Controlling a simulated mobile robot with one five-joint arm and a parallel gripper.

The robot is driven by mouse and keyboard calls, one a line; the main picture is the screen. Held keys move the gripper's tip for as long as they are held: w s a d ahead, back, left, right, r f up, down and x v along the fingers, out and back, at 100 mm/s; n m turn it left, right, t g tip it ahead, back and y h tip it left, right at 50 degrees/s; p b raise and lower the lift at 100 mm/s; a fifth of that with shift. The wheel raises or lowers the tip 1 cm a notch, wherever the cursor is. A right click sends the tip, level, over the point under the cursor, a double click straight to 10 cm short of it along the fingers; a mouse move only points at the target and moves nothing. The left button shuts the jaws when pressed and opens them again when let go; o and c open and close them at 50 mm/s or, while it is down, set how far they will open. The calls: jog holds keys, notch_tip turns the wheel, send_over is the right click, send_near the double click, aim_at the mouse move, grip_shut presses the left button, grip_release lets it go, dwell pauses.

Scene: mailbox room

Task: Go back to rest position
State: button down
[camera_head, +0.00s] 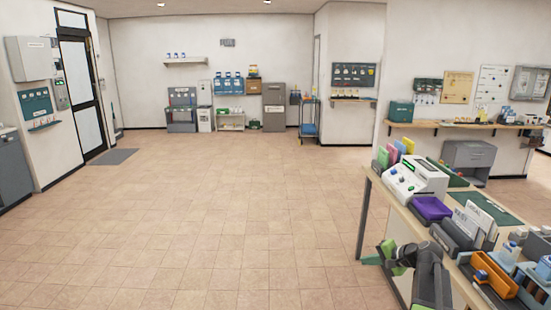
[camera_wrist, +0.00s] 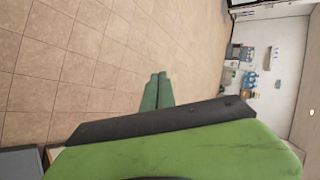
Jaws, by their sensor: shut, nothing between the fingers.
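My gripper (camera_head: 370,260) shows low at the right of the head view, beside the near left edge of the table (camera_head: 374,184), pointing left over the floor. Its green fingers lie together and hold nothing. In the wrist view the fingertips (camera_wrist: 158,78) are side by side against the tiled floor, with the green and black gripper body below. My dark arm reaches in from the lower right of the head view, in front of part of the table. I cannot tell whether it touches the table.
The table bears a white machine (camera_head: 415,178), a purple tray (camera_head: 432,209) and an orange tray (camera_head: 494,277). A wall shelf (camera_head: 455,126) and a grey cabinet (camera_head: 468,157) stand behind it. The tiled floor (camera_head: 200,220) is clear at left and centre. A dark door (camera_head: 82,90) is far left.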

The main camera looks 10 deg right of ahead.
jog(key=s+a+f+n+g, duration=0.2)
jog(key=a+f+n+g, duration=0.1)
jog(key=a, duration=1.1)
jog(key=s+a+f+n+g, duration=0.15)
jog(key=a+n, duration=0.25)
jog(key=a, duration=1)
jog(key=s+a+f+n+g+h, duration=0.2)
jog(key=s+a+f+n+g, duration=0.1)
jog(key=s+a, duration=0.3)
jog(key=s+d+f+n+g+h, duration=0.1)
jog(key=s+d+h, duration=0.2)
jog(key=s+d, duration=0.2)
jog(key=shift+s+d+f, duration=0.2)
jog(key=shift+s+d, duration=0.1)
jog(key=shift+s, duration=0.15)
jog(key=shift+g, duration=0.25)
